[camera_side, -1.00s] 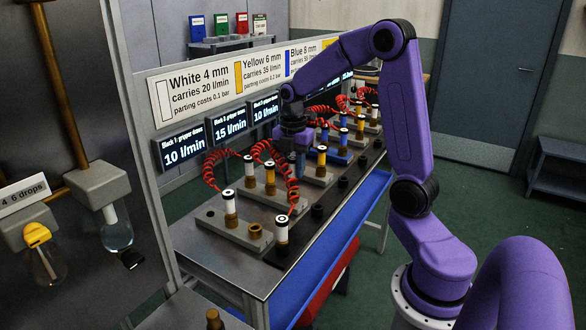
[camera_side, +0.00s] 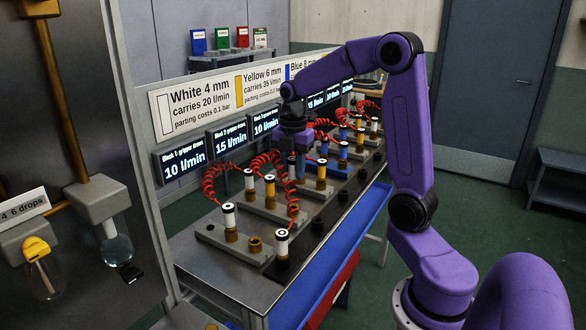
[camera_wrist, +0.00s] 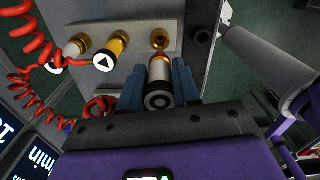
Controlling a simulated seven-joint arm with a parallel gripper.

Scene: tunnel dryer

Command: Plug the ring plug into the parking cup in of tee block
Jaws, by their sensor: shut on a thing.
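My gripper (camera_wrist: 158,88) is shut on the ring plug (camera_wrist: 159,82), a white plug with a ring mark on its dark end. The plug's lower end points at a brass socket (camera_wrist: 160,38) on a grey block (camera_wrist: 135,22); I cannot tell whether they touch. A white plug (camera_wrist: 74,48) and a yellow plug with a triangle (camera_wrist: 109,51) stand in the same block. A dark cup (camera_wrist: 202,35) lies beside that block, past the right finger. In the side view, my gripper (camera_side: 296,158) is low over the row of blocks, and its plug is mostly hidden.
Red coiled hoses (camera_wrist: 35,48) hang close to the gripper's left. In the side view, a front block (camera_side: 232,240) holds a white plug and an empty-looking brass socket (camera_side: 254,244). Another white plug (camera_side: 282,242) stands in the dark strip, which has several black cups (camera_side: 318,222).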

